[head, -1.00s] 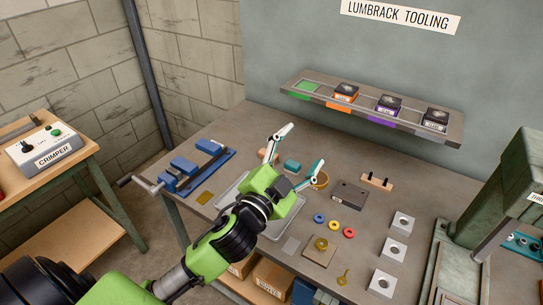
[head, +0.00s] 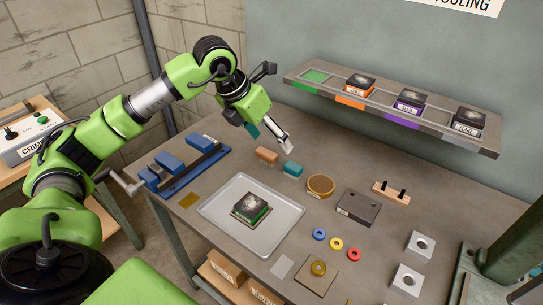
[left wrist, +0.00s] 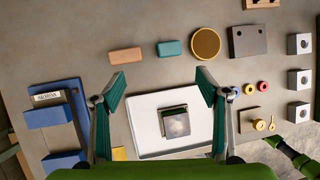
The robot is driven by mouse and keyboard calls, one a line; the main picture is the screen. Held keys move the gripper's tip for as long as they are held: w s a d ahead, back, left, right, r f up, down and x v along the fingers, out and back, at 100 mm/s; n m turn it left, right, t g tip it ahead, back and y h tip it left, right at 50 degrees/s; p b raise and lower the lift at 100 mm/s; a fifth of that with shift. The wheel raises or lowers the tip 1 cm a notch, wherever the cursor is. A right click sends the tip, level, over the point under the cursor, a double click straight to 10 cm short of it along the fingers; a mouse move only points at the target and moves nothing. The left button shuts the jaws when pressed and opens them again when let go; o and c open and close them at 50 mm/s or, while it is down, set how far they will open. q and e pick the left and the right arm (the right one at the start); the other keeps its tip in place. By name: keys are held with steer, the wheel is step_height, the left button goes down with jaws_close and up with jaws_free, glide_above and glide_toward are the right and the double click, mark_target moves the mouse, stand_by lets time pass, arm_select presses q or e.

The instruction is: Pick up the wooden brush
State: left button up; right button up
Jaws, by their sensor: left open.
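The wooden brush (head: 266,155) looks like a small brown block lying on the bench, left of a teal block (head: 293,169). It also shows in the left wrist view (left wrist: 125,55). My left gripper (head: 268,138) is open and empty, above the bench at the back, close to the brush in the head view. In the left wrist view its two fingers (left wrist: 160,82) are spread wide, and the brush lies beyond the left fingertip, not between them. I cannot tell the exact height of the gripper.
A grey tray (head: 213,213) holds a black-topped block (head: 251,207). A round tin (head: 320,185), a dark block (head: 358,206) and a pegged wooden block (head: 391,192) stand to the right. A blue vise (head: 188,168) is at left. A shelf (head: 330,92) overhangs the back.

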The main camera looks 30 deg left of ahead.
arm_select(q)
steer(key=y, duration=0.2)
glide_toward(264, 154)
steer(key=shift+n, duration=0.5)
steer(key=p+x, duration=0.1)
steer(key=x, duration=0.3)
steer(key=shift+s+d+f, duration=0.1)
steer(key=shift+d+f, duration=0.05)
steer(key=shift+f, duration=0.15)
steer(key=p+x, duration=0.2)
steer(key=x, duration=0.2)
steer(key=shift+w+f, duration=0.2)
steer(key=shift+w, duration=0.1)
steer(key=shift+w+f+p, duration=0.2)
steer(key=shift+f+p, duration=0.1)
steer(key=shift+f, duration=0.2)
steer(key=c, duration=1.2)
